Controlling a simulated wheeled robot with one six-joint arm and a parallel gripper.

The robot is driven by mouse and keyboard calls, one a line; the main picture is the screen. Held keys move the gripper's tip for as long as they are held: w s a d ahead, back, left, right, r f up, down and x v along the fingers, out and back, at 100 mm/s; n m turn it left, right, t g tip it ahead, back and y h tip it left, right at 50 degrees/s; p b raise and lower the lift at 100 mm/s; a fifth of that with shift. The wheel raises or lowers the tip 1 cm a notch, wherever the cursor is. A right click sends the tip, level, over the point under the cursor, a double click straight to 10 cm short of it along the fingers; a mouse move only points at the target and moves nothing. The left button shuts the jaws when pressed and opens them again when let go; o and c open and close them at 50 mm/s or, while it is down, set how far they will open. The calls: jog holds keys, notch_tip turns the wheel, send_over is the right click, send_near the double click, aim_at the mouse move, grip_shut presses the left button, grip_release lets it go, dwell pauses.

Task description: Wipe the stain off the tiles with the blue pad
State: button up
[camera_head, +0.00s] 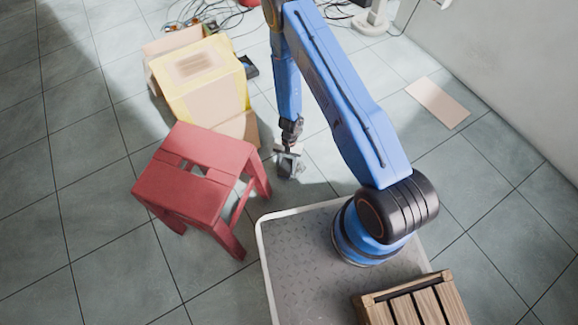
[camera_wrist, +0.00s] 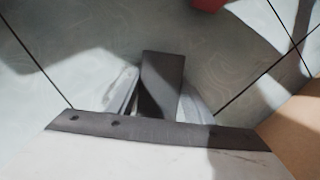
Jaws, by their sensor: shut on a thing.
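My gripper (camera_head: 288,160) is low over the tiles, between the red stool and the blue arm's base. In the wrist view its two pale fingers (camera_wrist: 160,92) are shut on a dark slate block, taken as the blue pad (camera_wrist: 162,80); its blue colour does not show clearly. The pad's underside is hidden, and I cannot tell whether it touches the floor. The grey-green tiles (camera_wrist: 75,45) show faint pale swirls and shadows in the wrist view. I cannot make out a distinct stain in either view.
A red stool (camera_head: 205,180) stands left of my gripper. Cardboard boxes (camera_head: 205,80) stand behind it, with cables (camera_head: 205,12) farther back. A flat tan sheet (camera_head: 437,102) lies at right near the wall (camera_head: 490,60). Open tiles (camera_head: 80,200) lie at left.

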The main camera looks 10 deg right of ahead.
aim_at(286, 173)
jog(key=shift+s+a, duration=0.3)
jog(key=shift+a, duration=0.5)
jog(key=shift+s+d+f, duration=0.1)
jog(key=shift+s+d, duration=0.2)
jog(key=shift+s, duration=0.45)
jog(key=shift+w+d+r, duration=0.1)
jog(key=shift+w+d, duration=0.3)
jog(key=shift+d, duration=0.75)
jog(key=shift+w+d+r, duration=0.1)
jog(key=shift+w+d, duration=0.3)
jog(key=shift+d, duration=0.75)
jog(key=shift+w+d, duration=0.4)
jog(key=shift+d, duration=0.75)
jog(key=shift+w+d+f, duration=0.1)
jog(key=shift+w+d, duration=0.2)
jog(key=shift+d, duration=0.55)
jog(key=shift+w+d+f, duration=0.1)
jog(key=shift+w+d, duration=0.15)
jog(key=shift+d, duration=0.6)
jog(key=shift+s+r, duration=0.1)
